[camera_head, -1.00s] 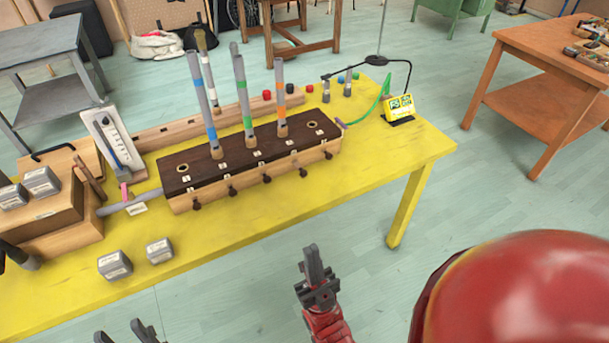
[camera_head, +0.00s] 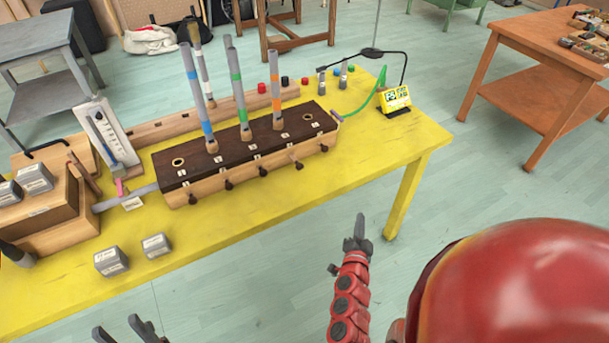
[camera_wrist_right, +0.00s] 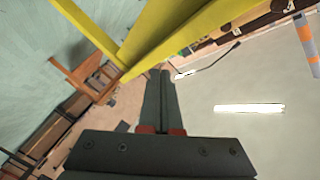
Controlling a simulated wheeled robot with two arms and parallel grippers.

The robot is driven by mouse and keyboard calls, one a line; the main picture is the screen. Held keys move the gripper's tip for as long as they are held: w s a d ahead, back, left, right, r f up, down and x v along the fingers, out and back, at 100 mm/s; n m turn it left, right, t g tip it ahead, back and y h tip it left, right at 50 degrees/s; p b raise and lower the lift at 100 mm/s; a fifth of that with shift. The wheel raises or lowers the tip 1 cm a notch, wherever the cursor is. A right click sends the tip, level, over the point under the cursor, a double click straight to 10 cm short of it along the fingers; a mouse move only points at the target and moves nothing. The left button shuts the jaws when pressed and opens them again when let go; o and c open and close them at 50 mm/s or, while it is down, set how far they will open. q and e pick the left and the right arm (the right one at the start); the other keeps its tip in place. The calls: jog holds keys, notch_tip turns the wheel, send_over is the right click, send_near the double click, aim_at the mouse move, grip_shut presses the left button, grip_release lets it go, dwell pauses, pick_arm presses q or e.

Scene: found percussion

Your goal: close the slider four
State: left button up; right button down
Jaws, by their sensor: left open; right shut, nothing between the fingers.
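A dark-topped wooden box (camera_head: 250,148) lies on the yellow table, with several dark slider knobs along its front face. The fourth knob from the left (camera_head: 298,165) seems to stick out a little from the front; I cannot read its label. My right gripper (camera_head: 360,220) is shut and empty, in front of the table's near edge, to the right of and apart from the knobs. In the right wrist view its closed fingers (camera_wrist_right: 158,80) point past the yellow table frame. My left gripper (camera_head: 122,330) is open and empty at the bottom left, only its fingertips visible.
Two grey blocks (camera_head: 111,261) stand near the front edge of the yellow table (camera_head: 390,160). Upright tubes (camera_head: 238,90) rise from the box. A gauge (camera_head: 107,133) stands left of the box, a yellow display (camera_head: 396,99) right of it. The table front before the knobs is clear.

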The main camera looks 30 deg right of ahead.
jog(key=w+a+f+m+y, duration=0.1)
jog(key=w+a+f+y, duration=0.1)
jog(key=a+f+y, duration=0.15)
jog(key=t+y, duration=0.5)
jog(key=y, duration=0.2)
send_near(300, 168)
jog(key=w+p, duration=0.2)
jog(key=w, duration=0.3)
jog(key=shift+w, duration=0.15)
jog(key=shift+w+d, duration=0.1)
jog(key=shift+w, duration=0.7)
